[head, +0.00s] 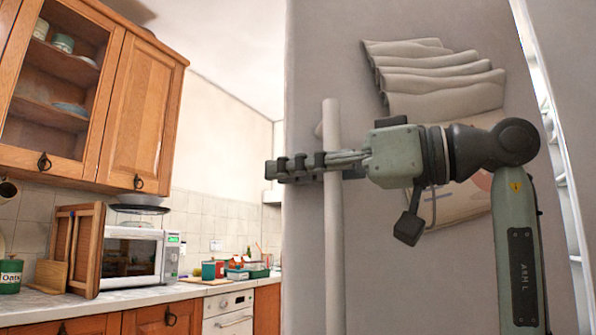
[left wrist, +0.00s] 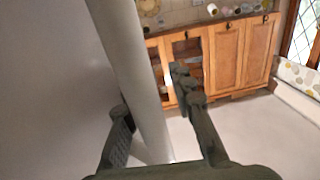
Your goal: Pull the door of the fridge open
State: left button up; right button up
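The fridge door (head: 420,290) is a tall grey panel with papers on it, filling the right half of the head view. Its handle is a pale upright bar (head: 333,250) near the door's left edge. My left gripper (head: 295,167) is at the handle, its dark fingers reaching across the bar. In the left wrist view, the handle (left wrist: 135,70) passes between the two fingers of the left gripper (left wrist: 155,105). It lies close to the left finger, with a gap to the right finger. Any contact cannot be told. My right gripper is not in view.
A wooden wall cabinet (head: 142,110) hangs at the left. Below it, a counter (head: 130,302) holds a microwave (head: 135,258) and a green tin (head: 10,275). A bright strip (head: 548,110) runs along the panel's right side. Floor (left wrist: 240,130) is clear beside the handle.

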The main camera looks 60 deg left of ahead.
pick_arm(q)
jog(key=shift+o, duration=0.6)
jog(key=shift+w, duration=0.15)
jog(key=v, duration=1.2)
